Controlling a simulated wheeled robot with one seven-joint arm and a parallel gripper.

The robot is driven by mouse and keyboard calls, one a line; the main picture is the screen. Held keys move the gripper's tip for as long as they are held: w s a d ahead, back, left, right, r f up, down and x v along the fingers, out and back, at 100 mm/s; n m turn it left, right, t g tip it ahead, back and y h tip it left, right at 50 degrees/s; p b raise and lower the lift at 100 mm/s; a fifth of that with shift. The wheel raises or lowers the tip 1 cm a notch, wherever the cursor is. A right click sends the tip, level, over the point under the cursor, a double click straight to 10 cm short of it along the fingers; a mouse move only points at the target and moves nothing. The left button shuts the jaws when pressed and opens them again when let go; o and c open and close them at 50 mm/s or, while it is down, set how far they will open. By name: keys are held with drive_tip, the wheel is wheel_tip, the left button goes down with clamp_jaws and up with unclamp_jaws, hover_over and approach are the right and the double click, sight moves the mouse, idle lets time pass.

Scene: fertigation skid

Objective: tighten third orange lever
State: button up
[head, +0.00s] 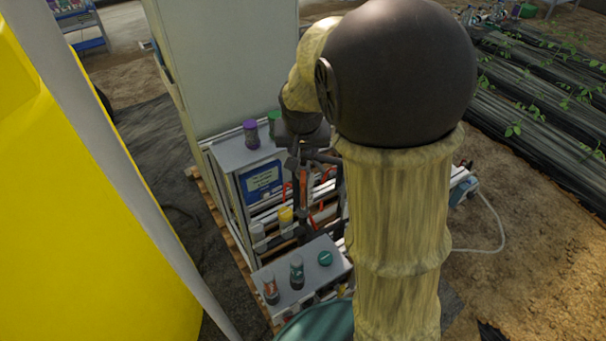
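Several orange-red levers show on the pipework of the skid, small and partly hidden. I cannot tell which is the third lever. My gripper (304,168) points down over the pipework, close to the upright orange piece. Whether it touches that piece, and whether its fingers are apart or closed, is too small and dark to tell. My arm hides the right part of the pipework.
A grey cabinet (228,62) stands behind the skid. A shelf (228,152) holds purple and green-capped containers. A lower grey box top (312,283) carries bottles and a green cap. A large yellow tank (75,210) fills the left. Bare soil (530,240) lies right.

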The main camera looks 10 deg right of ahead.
sight(303, 176)
drive_tip(key=b+x, duration=0.1)
drive_tip(key=x, duration=1.6)
clamp_jaws()
